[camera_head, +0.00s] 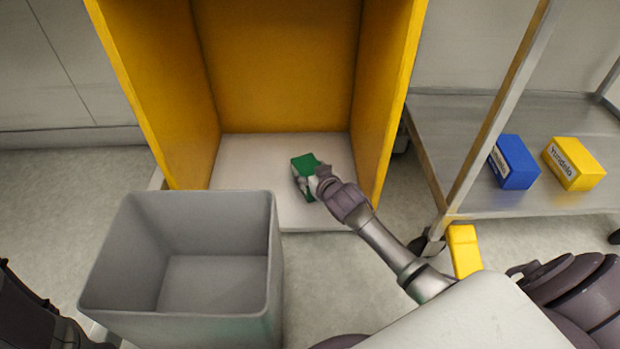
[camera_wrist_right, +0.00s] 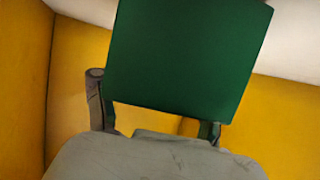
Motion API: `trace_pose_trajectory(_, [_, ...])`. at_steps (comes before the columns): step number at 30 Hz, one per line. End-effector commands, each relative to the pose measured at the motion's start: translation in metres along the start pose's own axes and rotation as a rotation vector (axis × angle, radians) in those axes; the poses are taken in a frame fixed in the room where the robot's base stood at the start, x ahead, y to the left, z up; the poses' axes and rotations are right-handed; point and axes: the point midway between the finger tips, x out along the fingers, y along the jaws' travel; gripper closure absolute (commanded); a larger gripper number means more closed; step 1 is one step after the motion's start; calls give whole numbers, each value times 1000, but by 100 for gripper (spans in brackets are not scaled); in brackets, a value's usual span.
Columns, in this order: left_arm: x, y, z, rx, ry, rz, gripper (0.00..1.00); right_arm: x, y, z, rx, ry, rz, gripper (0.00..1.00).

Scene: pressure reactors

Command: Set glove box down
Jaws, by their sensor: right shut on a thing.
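The green glove box (camera_head: 304,163) is at the mouth of the yellow cabinet, over its pale floor panel (camera_head: 280,205). My right gripper (camera_head: 315,180) is shut on the green box. In the right wrist view the box (camera_wrist_right: 190,55) fills the upper middle, with fingers of the gripper (camera_wrist_right: 155,125) on both sides of its lower end. I cannot tell whether the box touches the panel. My left gripper is not in view; only a dark part of my left arm shows at the lower left.
Yellow cabinet walls (camera_head: 165,75) stand left, right and behind the box. An empty grey bin (camera_head: 180,315) stands in front at left. A metal cart (camera_head: 440,205) at right holds a blue box (camera_head: 515,162) and a yellow box (camera_head: 574,164). The panel around the green box is clear.

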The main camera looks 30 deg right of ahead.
Motion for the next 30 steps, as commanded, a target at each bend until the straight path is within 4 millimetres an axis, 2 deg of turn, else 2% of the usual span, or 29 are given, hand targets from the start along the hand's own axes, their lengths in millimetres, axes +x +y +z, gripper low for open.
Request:
trace_pose_trajectory(1, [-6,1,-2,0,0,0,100,2,0,4,-1,4,0,74])
trace_pose_trajectory(11, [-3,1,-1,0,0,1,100,2,0,4,0,3,0,74])
trace_pose_trajectory(12, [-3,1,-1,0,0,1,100,3,0,6,-1,1,0,28])
trace_pose_trajectory(16, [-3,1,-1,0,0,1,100,2,0,5,-1,1,0,6])
trace_pose_trajectory(27, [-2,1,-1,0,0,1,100,2,0,3,-1,2,0,5])
trace_pose_trajectory(30, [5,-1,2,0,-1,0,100,-7,0,0,0,-1,-1,5])
